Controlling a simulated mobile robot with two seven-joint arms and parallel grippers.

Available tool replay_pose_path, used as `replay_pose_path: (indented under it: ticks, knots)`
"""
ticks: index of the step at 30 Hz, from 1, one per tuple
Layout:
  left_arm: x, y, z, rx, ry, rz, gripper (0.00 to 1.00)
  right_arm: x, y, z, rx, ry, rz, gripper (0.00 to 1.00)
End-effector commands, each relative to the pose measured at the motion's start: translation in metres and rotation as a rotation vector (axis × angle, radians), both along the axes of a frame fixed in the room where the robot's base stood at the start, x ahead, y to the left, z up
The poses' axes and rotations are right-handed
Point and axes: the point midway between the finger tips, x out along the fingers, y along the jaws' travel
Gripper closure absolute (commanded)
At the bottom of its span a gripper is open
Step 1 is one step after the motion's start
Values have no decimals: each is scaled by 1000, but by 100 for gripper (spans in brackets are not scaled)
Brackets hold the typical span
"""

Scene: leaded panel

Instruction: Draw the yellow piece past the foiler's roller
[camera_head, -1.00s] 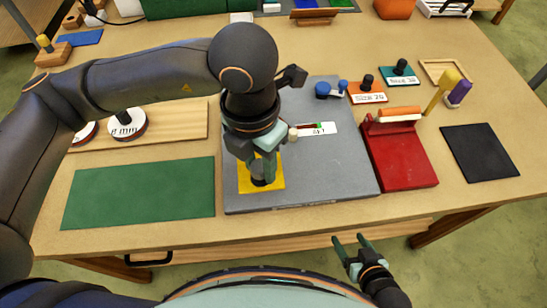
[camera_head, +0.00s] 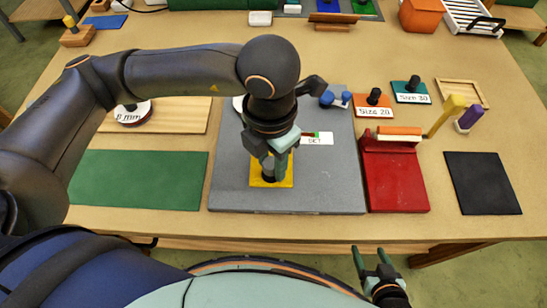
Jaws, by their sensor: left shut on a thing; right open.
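The yellow piece (camera_head: 286,180) is a flat square under my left gripper (camera_head: 270,175), over the front middle of the grey board. My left gripper is shut on it, around a dark part at its middle that the fingers mostly hide. I cannot tell whether the piece touches the board. The foiler (camera_head: 395,185) is a red block to the right of the board, with an orange roller (camera_head: 398,131) across its far end. The piece is left of the foiler and apart from it. My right gripper (camera_head: 369,251) is open and empty, low in front of the table edge.
The grey board (camera_head: 330,190) lies beside the foiler. A green mat (camera_head: 138,180) is at left, a black mat (camera_head: 482,183) at right. Size 20 (camera_head: 373,107) and Size 30 (camera_head: 411,92) blocks stand behind the foiler.

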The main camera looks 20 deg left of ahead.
Motion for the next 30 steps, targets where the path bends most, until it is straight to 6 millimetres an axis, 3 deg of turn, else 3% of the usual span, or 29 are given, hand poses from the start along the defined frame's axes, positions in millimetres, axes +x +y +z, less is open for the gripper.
replay_pose_path:
  ticks: [9,24,30]
  knots:
    - [0,-1,-2,-1,-2,-1,100,0,0,-10,0,0,0,29]
    - [0,0,-50,-1,-2,0,100,0,0,-62,0,0,0,29]
    - [0,-1,-54,-1,-2,0,100,0,0,-67,0,1,0,29]
